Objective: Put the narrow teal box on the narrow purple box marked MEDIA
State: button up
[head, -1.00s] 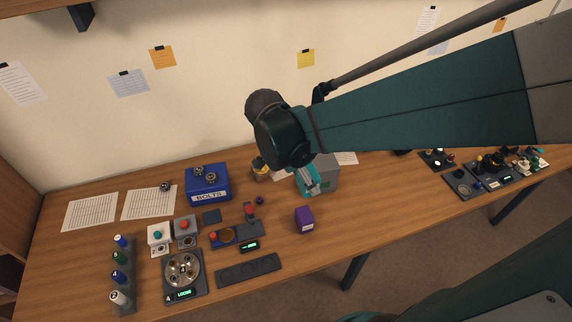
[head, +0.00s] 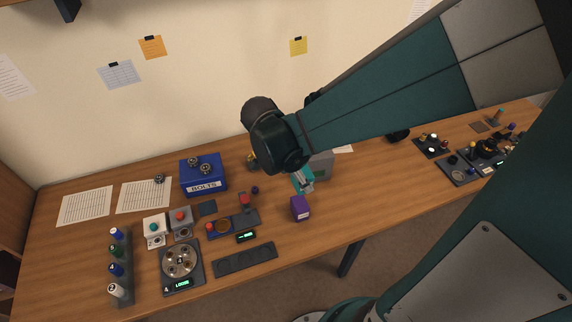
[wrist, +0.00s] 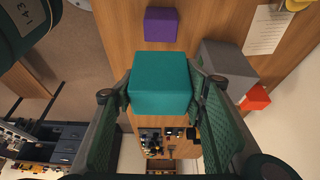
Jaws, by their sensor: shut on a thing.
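The narrow teal box (wrist: 160,84) is held between the two fingers of my gripper (wrist: 160,92) in the wrist view. In the head view the teal box (head: 301,179) shows just below my gripper (head: 300,186), partly hidden by my wrist. The narrow purple box (head: 299,208) stands on the table, just below the teal box in the picture. It also shows in the wrist view (wrist: 161,24), beyond the teal box and apart from it. Its marking is too small to read in the head view, and its top is plain in the wrist view.
A grey box (head: 322,164) stands close behind the gripper. A blue BOLTS box (head: 204,179), a dial device (head: 181,262) and a dark tray (head: 245,259) lie to the left.

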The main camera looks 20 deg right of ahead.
jog(key=shift+f+b, duration=0.5)
jog(key=shift+f, duration=2.4)
jog(key=shift+f+b, duration=0.4)
jog(key=shift+f, duration=1.65)
jog(key=shift+f, duration=0.2)
jog(key=o, duration=0.9)
jog(key=shift+r, duration=0.25)
jog(key=p+v, duration=0.2)
jog(key=v, duration=1)
